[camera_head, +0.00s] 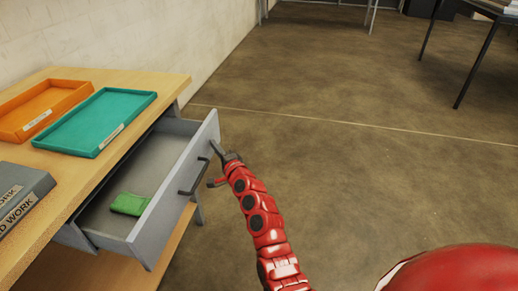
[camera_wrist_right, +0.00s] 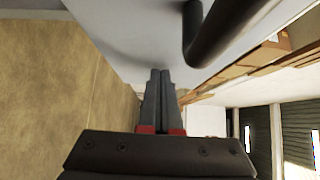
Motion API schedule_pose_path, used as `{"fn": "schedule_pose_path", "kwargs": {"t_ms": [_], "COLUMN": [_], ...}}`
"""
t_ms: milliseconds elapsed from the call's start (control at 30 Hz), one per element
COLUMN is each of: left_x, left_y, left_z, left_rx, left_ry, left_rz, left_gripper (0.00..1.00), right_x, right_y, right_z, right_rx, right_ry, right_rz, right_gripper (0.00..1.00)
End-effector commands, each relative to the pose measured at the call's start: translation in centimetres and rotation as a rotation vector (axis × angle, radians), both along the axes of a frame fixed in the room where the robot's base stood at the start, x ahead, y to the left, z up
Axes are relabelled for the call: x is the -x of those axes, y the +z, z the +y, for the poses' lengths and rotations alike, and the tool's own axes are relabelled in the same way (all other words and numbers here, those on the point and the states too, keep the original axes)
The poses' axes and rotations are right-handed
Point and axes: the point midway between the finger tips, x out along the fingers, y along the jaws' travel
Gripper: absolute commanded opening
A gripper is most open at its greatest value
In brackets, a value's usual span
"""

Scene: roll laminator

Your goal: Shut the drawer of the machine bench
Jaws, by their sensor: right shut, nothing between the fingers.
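The grey drawer (camera_head: 177,194) of the wooden machine bench (camera_head: 75,208) is pulled well out. A green item (camera_head: 130,204) lies inside it. A dark bar handle (camera_head: 194,177) is on its front. My right gripper (camera_head: 216,147) is at the drawer front, beyond the handle near its far end. In the right wrist view, the shut, empty fingers (camera_wrist_right: 158,75) point at the pale drawer front (camera_wrist_right: 130,35), with the dark handle (camera_wrist_right: 215,40) beside them. I cannot tell whether the fingertips touch the front. My left gripper is out of view.
An orange tray (camera_head: 88,90) and a teal tray (camera_head: 148,96) lie on the bench top, with dark labelled binders (camera_head: 40,182) nearer. A white wall stands behind. The floor (camera_head: 330,110) right of the drawer is clear; a dark-legged table (camera_head: 476,65) stands far right.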

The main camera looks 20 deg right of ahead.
Motion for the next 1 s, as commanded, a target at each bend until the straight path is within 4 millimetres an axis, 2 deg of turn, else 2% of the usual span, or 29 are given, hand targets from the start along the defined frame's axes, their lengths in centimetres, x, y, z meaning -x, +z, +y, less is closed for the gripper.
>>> {"fn": "schedule_pose_path", "kwargs": {"t_ms": [33,200,600,800,1000], "left_x": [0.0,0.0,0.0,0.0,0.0], "left_y": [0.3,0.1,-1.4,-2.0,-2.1], "left_z": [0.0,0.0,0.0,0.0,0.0], "left_rx": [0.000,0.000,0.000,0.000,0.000], "left_ry": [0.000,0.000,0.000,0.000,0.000], "left_rz": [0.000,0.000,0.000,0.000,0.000], "left_gripper": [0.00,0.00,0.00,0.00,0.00], "right_x": [-0.9,-3.3,-7.3,-8.4,-8.9], "right_y": [0.2,0.1,-0.2,-0.1,0.1], "right_z": [1.4,4.6,10.1,11.6,12.1], "right_rx": [-0.003,0.000,0.002,0.002,0.000], "right_ry": [0.006,0.005,0.005,0.003,0.000], "right_rz": [0.001,0.000,0.002,0.001,-0.002], "right_gripper": [0.00,0.00,0.00,0.00,0.00]}}
